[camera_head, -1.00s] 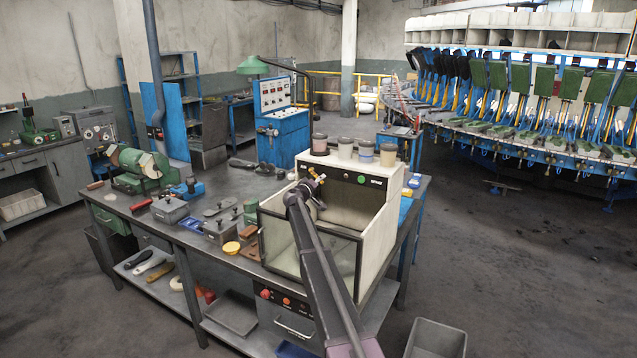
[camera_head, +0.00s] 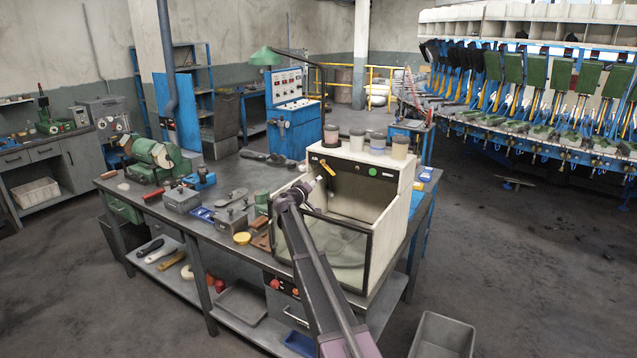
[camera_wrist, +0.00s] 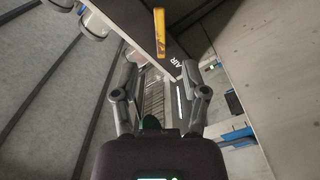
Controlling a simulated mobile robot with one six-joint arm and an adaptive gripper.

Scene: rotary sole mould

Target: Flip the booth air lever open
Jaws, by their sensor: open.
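The booth air lever (camera_head: 328,168) is a small yellow handle on the dark front panel of the spray booth (camera_head: 398,215). It slants down to the right in the head view. In the wrist view the yellow lever (camera_wrist: 159,32) stands nearly along the picture's vertical, beside the word AIR on the dark panel. My gripper (camera_wrist: 160,75) is open and empty. Its two fingers are apart, and the lever lies beyond the fingertips, roughly in line with the gap. No contact shows. In the head view my gripper is small and partly hidden by my arm, just below the lever.
Several cups (camera_head: 357,139) stand on top of the booth. The booth's glass front (camera_head: 340,250) is beneath my arm. Metal boxes and tools crowd the workbench (camera_head: 150,208) to the left. A grey bin (camera_head: 442,335) stands on the floor at the right, with open floor beyond.

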